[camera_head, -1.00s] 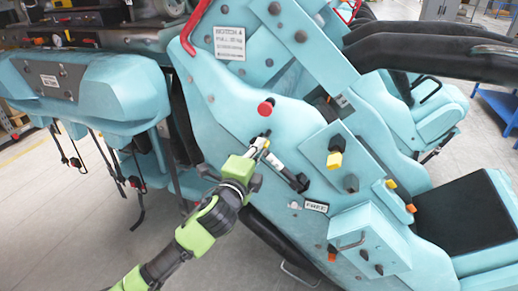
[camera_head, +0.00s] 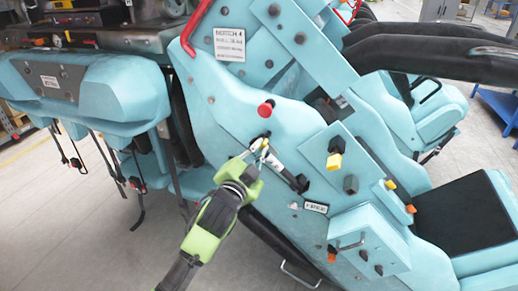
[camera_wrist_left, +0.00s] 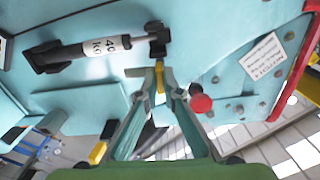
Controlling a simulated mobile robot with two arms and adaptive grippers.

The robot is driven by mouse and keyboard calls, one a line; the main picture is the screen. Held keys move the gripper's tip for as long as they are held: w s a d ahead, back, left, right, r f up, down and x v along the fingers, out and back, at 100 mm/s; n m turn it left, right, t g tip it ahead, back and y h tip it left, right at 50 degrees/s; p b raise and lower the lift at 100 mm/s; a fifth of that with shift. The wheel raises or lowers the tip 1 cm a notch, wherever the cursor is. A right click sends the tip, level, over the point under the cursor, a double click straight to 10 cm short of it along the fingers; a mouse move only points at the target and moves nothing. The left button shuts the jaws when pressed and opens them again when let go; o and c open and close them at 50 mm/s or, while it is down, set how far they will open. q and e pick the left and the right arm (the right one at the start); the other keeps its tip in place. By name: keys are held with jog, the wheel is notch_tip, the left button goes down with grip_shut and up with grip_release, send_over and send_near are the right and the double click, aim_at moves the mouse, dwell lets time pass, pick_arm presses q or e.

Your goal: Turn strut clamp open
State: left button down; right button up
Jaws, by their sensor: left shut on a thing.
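The strut (camera_head: 284,170) is a dark cylinder with a white band on the teal side panel. In the left wrist view the strut (camera_wrist_left: 100,46) reads "40 kg" and ends in a dark block. The strut clamp shows as a small yellow lever (camera_wrist_left: 160,80) by that block, and as a yellow bit (camera_head: 264,145) in the head view. My left gripper (camera_head: 257,149) is green and reaches the strut's upper end. Its fingertips (camera_wrist_left: 153,76) are shut on the yellow lever, which they partly hide. My right gripper is not in view.
A red knob (camera_head: 265,109) sticks out just above the clamp and shows close to the fingers in the wrist view (camera_wrist_left: 200,103). A red handle (camera_head: 197,26), a yellow-tipped knob (camera_head: 334,161) and a panel box (camera_head: 368,240) are nearby. Open floor lies lower left.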

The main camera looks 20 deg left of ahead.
pick_arm(q)
jog(key=shift+f+n, duration=0.1)
jog(key=shift+n, duration=0.3)
jog(key=c, duration=2.2)
grip_release()
jog(key=s, duration=1.2)
jog(key=shift+a, duration=0.2)
